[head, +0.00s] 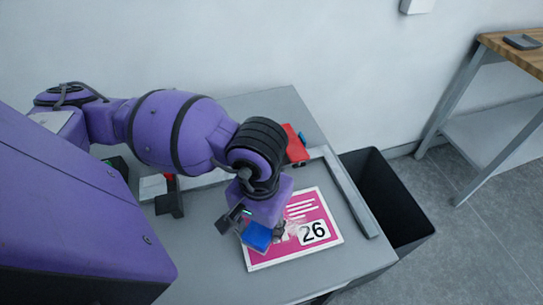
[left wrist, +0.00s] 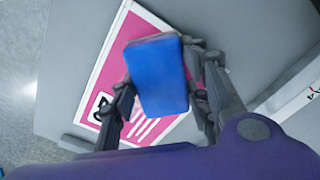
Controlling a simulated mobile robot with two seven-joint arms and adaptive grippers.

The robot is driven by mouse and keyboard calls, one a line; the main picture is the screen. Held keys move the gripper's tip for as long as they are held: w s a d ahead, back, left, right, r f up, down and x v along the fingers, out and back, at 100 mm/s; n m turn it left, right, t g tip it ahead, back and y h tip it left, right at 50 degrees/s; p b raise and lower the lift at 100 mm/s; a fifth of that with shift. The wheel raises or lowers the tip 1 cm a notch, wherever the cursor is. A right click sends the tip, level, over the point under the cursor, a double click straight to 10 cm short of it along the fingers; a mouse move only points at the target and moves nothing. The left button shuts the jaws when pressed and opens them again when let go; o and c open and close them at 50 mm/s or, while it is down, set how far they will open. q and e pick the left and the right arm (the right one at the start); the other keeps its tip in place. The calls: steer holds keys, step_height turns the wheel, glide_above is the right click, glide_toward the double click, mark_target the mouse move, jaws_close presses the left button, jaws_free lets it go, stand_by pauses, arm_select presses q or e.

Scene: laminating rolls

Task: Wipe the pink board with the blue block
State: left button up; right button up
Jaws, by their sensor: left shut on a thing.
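The pink board (head: 318,214), with a white border, white lines and a "26" label, lies flat on the grey table. My left gripper (head: 251,231) is shut on the blue block (head: 257,237), over the left part of the board. The left wrist view shows the blue block (left wrist: 158,78) between the fingers (left wrist: 160,92), in front of the pink board (left wrist: 116,48). A pale smudge shows on the board beside the block. I cannot tell whether the block touches the board. My right gripper is not in view.
A grey bar (head: 350,196) lies along the table's right side. A red object (head: 296,146) lies behind my arm. A black bin (head: 385,195) stands right of the table (head: 340,265). A wooden-topped bench (head: 515,52) stands at the far right.

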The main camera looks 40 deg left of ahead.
mark_target(309, 218)
arm_select(q)
steer(key=shift+f+b, duration=0.2)
steer(key=shift+b, duration=0.25)
steer(key=shift+w+d, duration=0.1)
steer(key=shift+d, duration=0.05)
steer(key=shift+w+d+r+b, duration=0.1)
steer(key=shift+w+d+b, duration=0.4)
steer(key=shift+w+d, duration=0.35)
steer(key=shift+w+d+r+b, duration=0.1)
steer(key=shift+w+d+b, duration=0.4)
steer(key=shift+w, duration=0.5)
steer(key=shift+w+d+b, duration=0.45)
steer(key=shift+w+d, duration=0.3)
steer(key=shift+w, duration=0.2)
steer(key=shift+w+d+f+b, duration=0.15)
steer(key=shift+w+d+b, duration=0.6)
steer(key=shift+w, duration=0.25)
steer(key=shift+w+d, duration=0.3)
steer(key=shift+w, duration=0.05)
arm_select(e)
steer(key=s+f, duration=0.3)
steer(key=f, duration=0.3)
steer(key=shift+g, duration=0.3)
